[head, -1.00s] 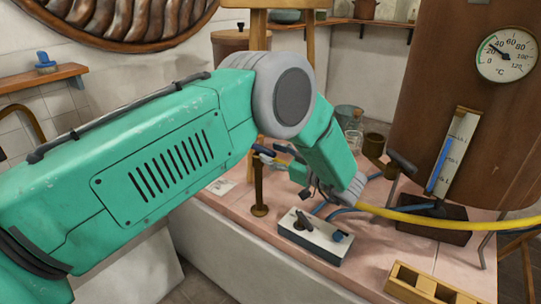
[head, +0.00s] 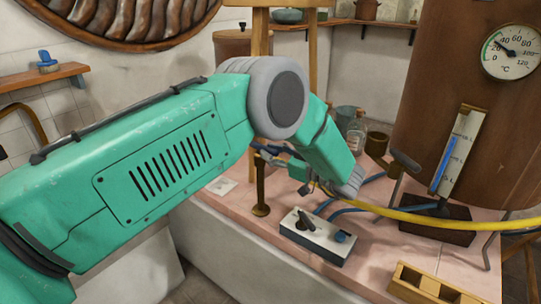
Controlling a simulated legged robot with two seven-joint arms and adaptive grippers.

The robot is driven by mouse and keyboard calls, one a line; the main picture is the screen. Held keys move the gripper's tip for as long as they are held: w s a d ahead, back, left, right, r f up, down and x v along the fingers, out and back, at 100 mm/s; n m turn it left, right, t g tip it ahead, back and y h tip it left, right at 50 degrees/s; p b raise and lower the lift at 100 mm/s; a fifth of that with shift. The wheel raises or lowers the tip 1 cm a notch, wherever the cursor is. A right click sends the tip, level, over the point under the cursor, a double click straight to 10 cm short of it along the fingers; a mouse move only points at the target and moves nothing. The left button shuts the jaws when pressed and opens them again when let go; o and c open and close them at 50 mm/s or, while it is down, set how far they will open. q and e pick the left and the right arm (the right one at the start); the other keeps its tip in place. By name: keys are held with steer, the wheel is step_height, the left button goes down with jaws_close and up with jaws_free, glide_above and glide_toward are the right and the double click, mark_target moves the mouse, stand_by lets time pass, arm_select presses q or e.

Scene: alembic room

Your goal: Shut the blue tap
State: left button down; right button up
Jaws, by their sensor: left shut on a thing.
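A brass tap post (head: 261,190) stands at the left edge of the pink tiled top, with a dark and blue lever (head: 262,149) at its upper end. My left arm reaches over from the left and bends back at the wrist, so my left gripper (head: 276,155) is at this lever. The gripper is small and partly hidden by my forearm; it looks shut on the blue tap lever. My right gripper is not in view.
A white switch box (head: 318,238) sits in front of the post. A second brass tap (head: 402,163), a yellow hose (head: 440,222) and a copper boiler with a gauge (head: 511,52) are on the right. A wooden rack (head: 440,290) lies at front right.

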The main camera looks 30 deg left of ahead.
arm_select(q)
steer(key=shift+d+f, duration=0.1)
steer(key=shift+d, duration=0.1)
steer(key=c, duration=1.5)
jaws_free()
steer(key=shift+d, duration=0.2)
steer(key=shift+o, duration=0.2)
steer(key=shift+d, duration=0.2)
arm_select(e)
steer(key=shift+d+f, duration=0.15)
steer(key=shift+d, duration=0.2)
arm_select(q)
steer(key=shift+d, duration=0.1)
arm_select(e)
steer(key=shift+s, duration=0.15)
arm_select(q)
steer(key=shift+d, duration=0.3)
steer(key=d, duration=1.1)
steer(key=shift+s+d, duration=0.15)
steer(key=shift+s, duration=0.15)
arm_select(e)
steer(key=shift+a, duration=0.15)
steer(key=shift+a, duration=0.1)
